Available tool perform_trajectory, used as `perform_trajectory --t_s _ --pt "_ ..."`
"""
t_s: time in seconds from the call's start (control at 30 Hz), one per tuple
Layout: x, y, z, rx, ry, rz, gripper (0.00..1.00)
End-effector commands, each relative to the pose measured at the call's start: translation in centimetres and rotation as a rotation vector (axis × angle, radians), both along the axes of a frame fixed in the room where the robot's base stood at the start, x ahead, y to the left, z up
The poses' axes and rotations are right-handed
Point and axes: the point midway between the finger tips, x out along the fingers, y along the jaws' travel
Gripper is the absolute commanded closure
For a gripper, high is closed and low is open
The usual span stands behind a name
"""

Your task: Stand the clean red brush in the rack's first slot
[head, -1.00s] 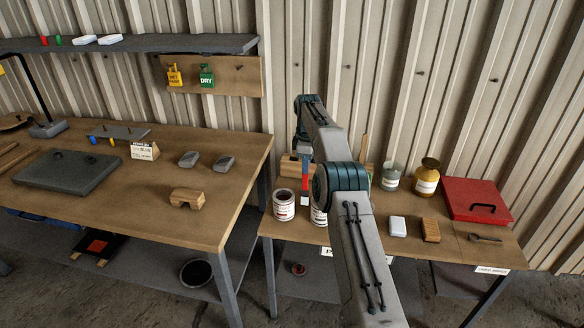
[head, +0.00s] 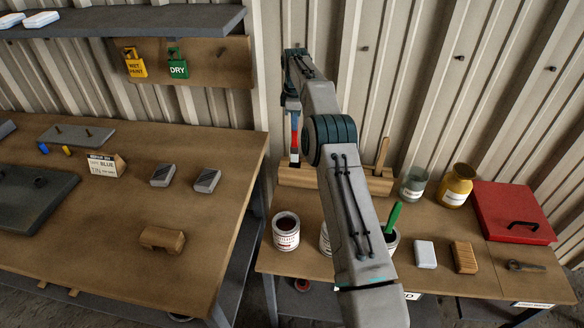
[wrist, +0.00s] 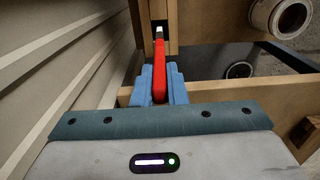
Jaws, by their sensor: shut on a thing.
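My gripper (head: 294,112) is shut on the red brush (head: 295,140), which it holds upright with the handle up. The brush is over the left end of the wooden rack (head: 330,182) at the back of the right bench. In the wrist view my blue fingers (wrist: 160,88) clasp the red handle (wrist: 159,72), and its pale lower part (wrist: 159,31) lines up with a narrow gap between wooden pieces of the rack (wrist: 240,94). I cannot tell whether the bristle end is inside the slot or just above it.
A wooden-handled brush (head: 382,155) stands in the rack's right part. A green-handled brush (head: 393,218) stands in a tin behind my arm. An open paint tin (head: 286,232) is in front of the rack. Jars (head: 455,186) and a red box (head: 512,211) are to the right. The ribbed wall is close behind.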

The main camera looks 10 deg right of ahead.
Motion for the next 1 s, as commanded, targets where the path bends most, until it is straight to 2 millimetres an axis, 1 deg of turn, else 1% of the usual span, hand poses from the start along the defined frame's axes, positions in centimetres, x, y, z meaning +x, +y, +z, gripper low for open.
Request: perform_trajectory --t_s 0.2,0.43,0.6,0.67,0.77,1.0 --pt "-0.1 0.0 -3.2 0.0 0.004 0.0 1.0" --pt "-0.1 0.0 -5.7 0.0 0.002 -0.001 1.0" --pt "-0.1 0.0 -8.5 0.0 0.003 -0.001 1.0" --pt "-0.1 0.0 -9.2 0.0 0.003 -0.001 1.0" --pt "0.0 0.0 -9.8 0.0 0.0 0.0 1.0" --pt "0.0 0.0 -9.9 0.0 0.0 0.0 1.0"
